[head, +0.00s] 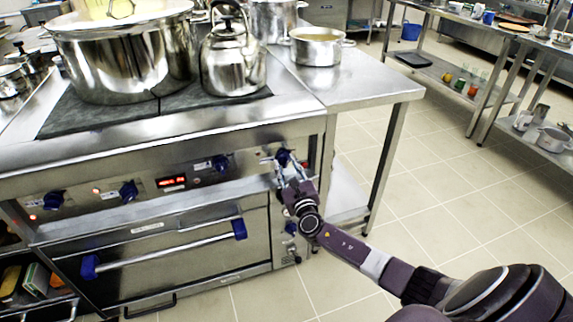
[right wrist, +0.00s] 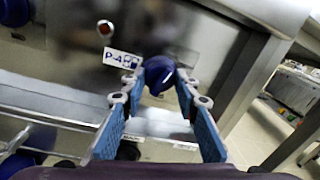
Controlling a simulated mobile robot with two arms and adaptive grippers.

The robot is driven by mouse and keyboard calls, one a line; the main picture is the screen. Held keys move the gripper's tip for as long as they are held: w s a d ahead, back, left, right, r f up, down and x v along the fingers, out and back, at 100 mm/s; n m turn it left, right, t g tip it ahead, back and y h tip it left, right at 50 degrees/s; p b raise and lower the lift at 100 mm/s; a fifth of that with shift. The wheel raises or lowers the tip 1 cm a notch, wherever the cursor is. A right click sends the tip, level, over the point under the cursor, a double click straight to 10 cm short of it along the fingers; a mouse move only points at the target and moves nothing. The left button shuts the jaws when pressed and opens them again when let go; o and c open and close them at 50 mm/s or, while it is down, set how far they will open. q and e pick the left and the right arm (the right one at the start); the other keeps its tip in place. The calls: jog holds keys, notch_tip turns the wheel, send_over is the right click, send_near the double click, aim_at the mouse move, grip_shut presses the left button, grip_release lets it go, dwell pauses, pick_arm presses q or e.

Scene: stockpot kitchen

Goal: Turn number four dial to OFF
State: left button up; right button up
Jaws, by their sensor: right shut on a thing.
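The number four dial (head: 283,156) is a dark blue knob at the right end of the stove's front panel. In the right wrist view the dial (right wrist: 160,75) sits between my blue-padded fingers, beside a white "P-4" label (right wrist: 126,60). My right gripper (head: 281,164) reaches in from the lower right and is shut on this dial. It also shows in the right wrist view (right wrist: 158,88), with a finger on each side of the knob. The dial's exact setting cannot be read. My left gripper is not in view.
Other blue dials (head: 219,162) and a red display (head: 172,182) line the panel. The oven handle (head: 165,252) runs below. A large stockpot (head: 125,60) and a kettle (head: 233,65) stand on the stove. The tiled floor (head: 400,200) at right is clear.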

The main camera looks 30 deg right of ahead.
jog(key=shift+f+n, duration=0.15)
jog(key=shift+n, duration=0.25)
jog(key=o, duration=1.1)
jog(key=shift+o, duration=0.2)
jog(key=shift+s, duration=0.1)
jog(key=v, duration=1.2)
jog(key=shift+o, duration=0.2)
